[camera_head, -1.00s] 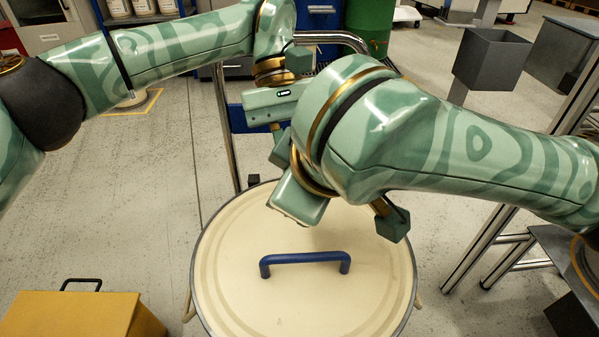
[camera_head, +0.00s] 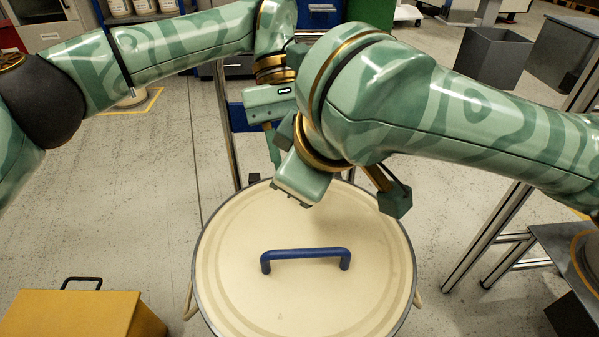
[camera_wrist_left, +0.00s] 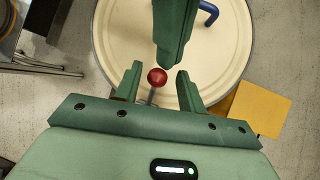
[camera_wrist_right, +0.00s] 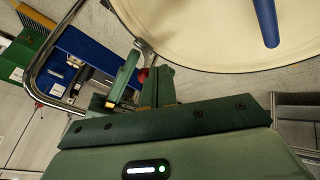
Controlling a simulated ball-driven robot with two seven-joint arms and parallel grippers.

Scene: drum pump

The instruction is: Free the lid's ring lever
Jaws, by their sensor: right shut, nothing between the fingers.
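The ring lever's red ball knob (camera_wrist_left: 157,77) shows in the left wrist view on a thin metal rod at the drum's rim. It also shows, partly covered, in the right wrist view (camera_wrist_right: 143,75). My left gripper (camera_wrist_left: 159,68) is open, with the knob between its fingers and gaps on both sides. My right gripper (camera_wrist_right: 160,72) is shut and empty, close beside the knob at the rim. The cream lid (camera_head: 225,240) with its blue handle (camera_head: 305,254) lies on the drum. The lever is hidden behind my arms in the head view.
A yellow box (camera_head: 70,315) stands on the floor at front left. A metal tube frame and blue panel (camera_wrist_right: 85,60) stand just beyond the rim. Metal profile posts (camera_head: 490,245) rise at the right. The lid's near part is clear.

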